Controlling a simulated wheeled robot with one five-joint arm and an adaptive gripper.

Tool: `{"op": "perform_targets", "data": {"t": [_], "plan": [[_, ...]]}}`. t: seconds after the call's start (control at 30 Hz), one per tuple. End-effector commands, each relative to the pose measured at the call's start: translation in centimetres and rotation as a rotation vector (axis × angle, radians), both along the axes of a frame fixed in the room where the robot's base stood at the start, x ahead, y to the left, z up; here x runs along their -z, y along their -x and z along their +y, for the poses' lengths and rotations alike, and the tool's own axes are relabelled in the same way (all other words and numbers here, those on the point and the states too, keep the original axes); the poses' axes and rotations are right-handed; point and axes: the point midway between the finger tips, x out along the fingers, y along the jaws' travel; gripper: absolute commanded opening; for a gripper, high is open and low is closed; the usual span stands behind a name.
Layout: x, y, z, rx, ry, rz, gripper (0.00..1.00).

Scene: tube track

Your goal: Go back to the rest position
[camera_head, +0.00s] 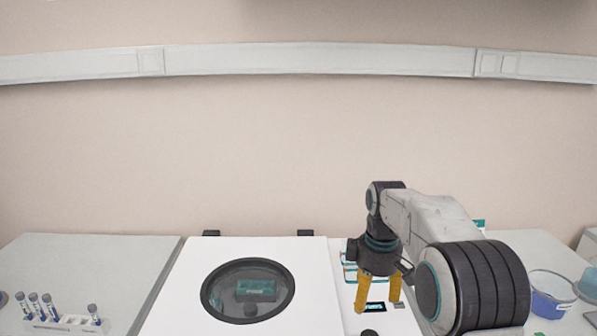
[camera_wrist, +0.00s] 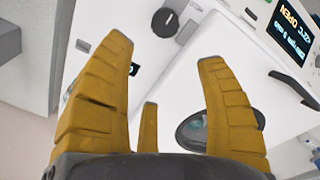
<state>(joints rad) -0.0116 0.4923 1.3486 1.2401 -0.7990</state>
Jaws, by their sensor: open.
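My gripper (camera_head: 378,300) points down over the right part of a white machine, beside its control panel. Its yellow fingers are spread apart with nothing between them. In the wrist view my gripper (camera_wrist: 165,75) is open above the machine's white top, with a dark knob and a lit display below. The machine's white lid (camera_head: 185,300) is down, and its round window (camera_head: 248,290) shows a teal block inside. The display (camera_wrist: 292,22) reads "OPEN" in yellow letters.
A beaker of blue liquid (camera_head: 550,305) stands at the right, beside a teal container (camera_head: 588,285). The grey bench (camera_head: 80,265) left of the machine is clear behind the rack.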

Motion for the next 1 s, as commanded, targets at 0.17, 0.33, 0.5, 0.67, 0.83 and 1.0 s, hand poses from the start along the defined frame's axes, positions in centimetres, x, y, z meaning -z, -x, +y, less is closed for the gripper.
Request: {"op": "perform_targets", "data": {"t": [0.17, 0.33, 0.5, 0.67, 0.83, 1.0], "plan": [[2.8, 0.8, 0.0, 0.282, -0.015, 0.013, 0.66], [6.5, 5.3, -0.1, 0.539, -0.006, 0.09, 0.66], [6.4, 11.3, -0.2, 0.72, -0.004, 0.103, 0.66], [5.1, 17.5, -0.3, 0.802, -0.013, 0.081, 0.66], [3.9, 23.2, -0.4, 0.805, -0.031, 0.042, 0.66], [2.9, 27.4, -0.5, 0.804, -0.058, -0.02, 0.66]]}}
